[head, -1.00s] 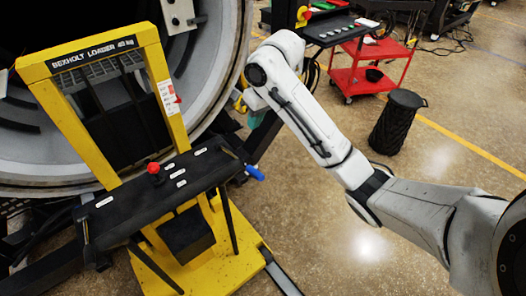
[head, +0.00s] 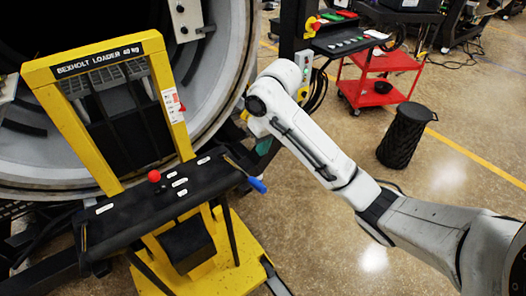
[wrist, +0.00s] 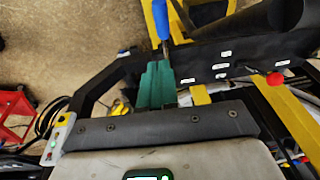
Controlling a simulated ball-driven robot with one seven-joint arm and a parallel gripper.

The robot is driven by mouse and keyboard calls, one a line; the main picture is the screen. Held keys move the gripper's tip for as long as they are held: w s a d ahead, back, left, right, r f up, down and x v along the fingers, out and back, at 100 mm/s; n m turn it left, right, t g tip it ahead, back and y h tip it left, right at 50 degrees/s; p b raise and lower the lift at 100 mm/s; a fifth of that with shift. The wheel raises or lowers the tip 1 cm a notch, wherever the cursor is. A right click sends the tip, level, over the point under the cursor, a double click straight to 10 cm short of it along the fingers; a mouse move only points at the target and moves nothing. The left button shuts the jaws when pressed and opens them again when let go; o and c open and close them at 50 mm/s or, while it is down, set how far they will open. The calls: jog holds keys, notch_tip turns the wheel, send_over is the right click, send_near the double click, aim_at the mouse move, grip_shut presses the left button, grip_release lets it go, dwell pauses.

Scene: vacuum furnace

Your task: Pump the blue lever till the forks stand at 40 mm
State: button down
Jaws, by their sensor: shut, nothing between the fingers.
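The yellow loader (head: 184,132) stands in front of the round furnace opening. Its blue lever (head: 258,185) sticks out at the right end of the black panel (head: 125,216), angled down to the right. In the wrist view the blue lever (wrist: 162,18) shows just beyond my teal fingertips, its thin metal rod running down toward them. My gripper (wrist: 160,66) is shut and empty; I cannot tell whether it touches the rod. In the head view my arm mostly hides it. A white strip (head: 171,101) with a red mark is on the right post, too small to read. I cannot make out the forks.
A red-topped knob (head: 154,176) stands on the panel. A control console (head: 345,38), a red cart (head: 376,93) and a black bin (head: 403,137) are at the back right.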

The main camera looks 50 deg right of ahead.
jog(key=b, duration=0.6)
send_over(257, 180)
jog(key=f, duration=0.9)
jog(key=shift+s+d+f, duration=0.2)
jog(key=shift+s+a+f+b, duration=0.1)
jog(key=shift+a+f+b, duration=0.1)
jog(key=shift+f, duration=0.2)
jog(key=shift+s+a+f+b, duration=0.1)
jog(key=shift+f+b, duration=0.1)
jog(key=shift+f, duration=0.15)
